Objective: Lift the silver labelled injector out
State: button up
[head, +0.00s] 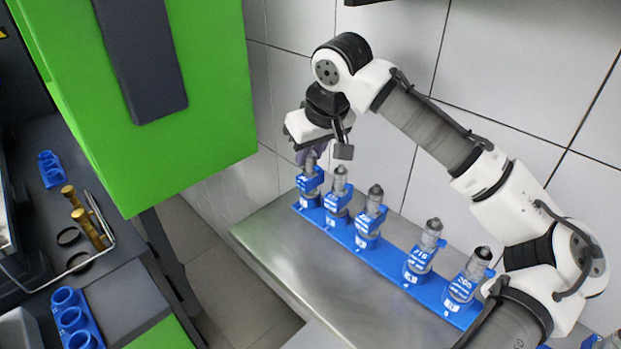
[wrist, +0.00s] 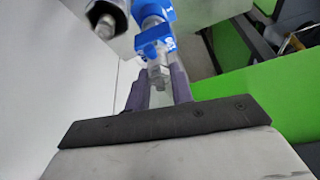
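Several silver-grey injectors with blue, white-lettered collars stand in a row on a blue rack (head: 390,262). My gripper (head: 312,155) is over the leftmost injector (head: 311,183) in the head view, pointing down at its top. In the wrist view my two dark fingers (wrist: 161,85) flank the narrow grey end of an injector with a blue collar (wrist: 155,35); whether they press on it cannot be told. The other injectors stand to the right: one close by (head: 338,190), then another (head: 371,215), then two farther off (head: 424,250) (head: 467,280).
The rack rests on a metal bench (head: 290,262) against a tiled wall (head: 510,60). A neighbouring injector (wrist: 106,22) is close to my gripper in the wrist view. A green cabinet (head: 200,100) hangs at the left. Blue holders (head: 75,318) and brass parts (head: 85,218) sit on a dark worktop.

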grip_shut()
jog(key=shift+r, duration=0.15)
